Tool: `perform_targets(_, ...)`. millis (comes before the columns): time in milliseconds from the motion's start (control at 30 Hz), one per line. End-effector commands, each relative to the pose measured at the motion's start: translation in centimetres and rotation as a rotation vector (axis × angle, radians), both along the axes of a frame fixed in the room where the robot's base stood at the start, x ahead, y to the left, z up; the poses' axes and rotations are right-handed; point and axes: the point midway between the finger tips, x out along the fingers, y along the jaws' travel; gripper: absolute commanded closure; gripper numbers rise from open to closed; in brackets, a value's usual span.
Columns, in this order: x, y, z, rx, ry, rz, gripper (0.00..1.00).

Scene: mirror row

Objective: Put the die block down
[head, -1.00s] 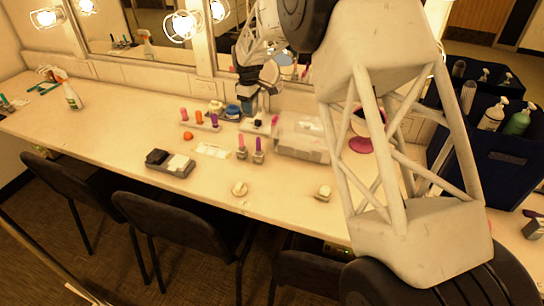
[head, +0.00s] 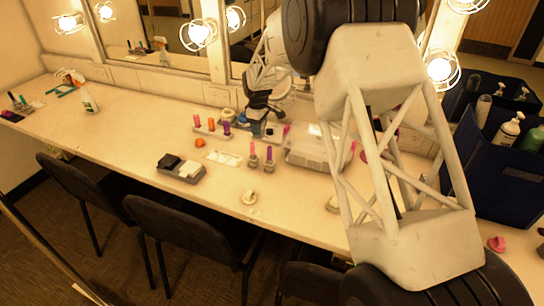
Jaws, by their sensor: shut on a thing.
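My gripper (head: 258,126) is at the back of the white counter (head: 130,140), pointing down, just right of the rack of pink, orange and purple sticks (head: 212,133). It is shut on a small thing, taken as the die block. The fingers and the small scale hide most of that block, so its faces cannot be made out. The fingertips are low, close to the counter. I cannot tell whether the block touches the counter.
A clear box (head: 305,158) stands close right of my gripper. Two nail-polish-like bottles (head: 261,160) stand in front. A grey tray (head: 181,175) with black and white blocks lies front left. An orange ball (head: 199,143) lies nearby. The left counter is mostly clear.

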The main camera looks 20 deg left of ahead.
Motion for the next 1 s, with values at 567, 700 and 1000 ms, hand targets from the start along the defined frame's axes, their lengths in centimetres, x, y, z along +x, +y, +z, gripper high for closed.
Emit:
perform_targets(567,0.0,0.0,-5.6,0.000,0.000,0.000,0.87)
perform_targets(700,0.0,0.0,-5.6,0.000,0.000,0.000,0.87)
perform_targets(1000,0.0,0.0,-6.8,-0.001,0.002,0.000,0.87)
